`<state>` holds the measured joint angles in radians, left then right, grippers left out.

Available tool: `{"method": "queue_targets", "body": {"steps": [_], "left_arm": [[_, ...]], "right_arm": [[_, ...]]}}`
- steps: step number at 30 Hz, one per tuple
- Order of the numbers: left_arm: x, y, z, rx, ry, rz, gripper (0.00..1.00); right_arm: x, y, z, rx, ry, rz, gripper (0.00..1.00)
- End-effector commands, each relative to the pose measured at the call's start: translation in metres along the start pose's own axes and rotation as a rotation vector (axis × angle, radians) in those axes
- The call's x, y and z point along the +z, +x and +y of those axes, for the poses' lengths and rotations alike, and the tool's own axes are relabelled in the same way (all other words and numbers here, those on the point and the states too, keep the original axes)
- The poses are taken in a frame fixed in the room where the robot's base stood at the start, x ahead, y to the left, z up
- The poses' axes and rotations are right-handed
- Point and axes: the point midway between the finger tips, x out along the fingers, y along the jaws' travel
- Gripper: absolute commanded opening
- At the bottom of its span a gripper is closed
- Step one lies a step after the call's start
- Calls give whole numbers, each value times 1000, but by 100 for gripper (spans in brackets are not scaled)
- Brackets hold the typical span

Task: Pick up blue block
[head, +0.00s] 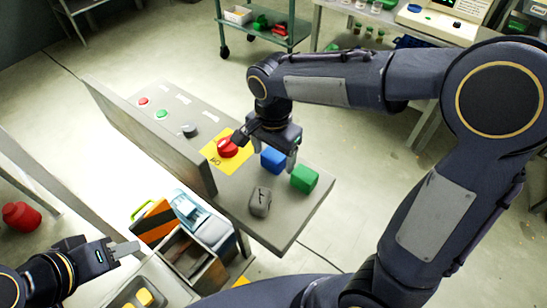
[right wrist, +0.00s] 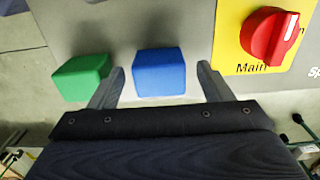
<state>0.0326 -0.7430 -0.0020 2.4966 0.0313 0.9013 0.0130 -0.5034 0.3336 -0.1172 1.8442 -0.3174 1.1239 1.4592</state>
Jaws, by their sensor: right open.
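The blue block (head: 273,160) sits on the grey panel's top, between the red knob and the green block. My right gripper (head: 277,158) is over it, pointing down. In the right wrist view the blue block (right wrist: 160,72) shows between the two spread fingers of my right gripper (right wrist: 159,76), with a gap on each side. The fingers are open and do not appear to touch it; their exact height is hard to judge. My left gripper (head: 126,249) is far off at the lower left, away from the blocks; its finger gap cannot be made out.
A green block (head: 304,178) stands close beside the blue one, just outside one finger in the right wrist view (right wrist: 82,77). A grey marked block (head: 260,202) lies nearer. A red rotary knob (head: 228,148) on a yellow plate is on the other side. The panel (head: 285,220) has a bare front corner.

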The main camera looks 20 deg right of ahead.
Motion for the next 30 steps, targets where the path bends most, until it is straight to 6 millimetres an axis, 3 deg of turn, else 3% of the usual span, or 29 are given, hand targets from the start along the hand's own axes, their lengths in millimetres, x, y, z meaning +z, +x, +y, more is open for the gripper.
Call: {"method": "queue_targets", "body": {"steps": [3,11,22,30], "left_arm": [[0,0,0,0,0,0,36],[0,0,0,0,0,0,36],[0,0,0,0,0,0,36],[0,0,0,0,0,0,36]], "right_arm": [[0,12,0,1,1,-1,73],[0,14,0,0,0,-1,73],[0,13,0,-1,0,-1,24],[0,12,0,-2,0,-1,23]]}}
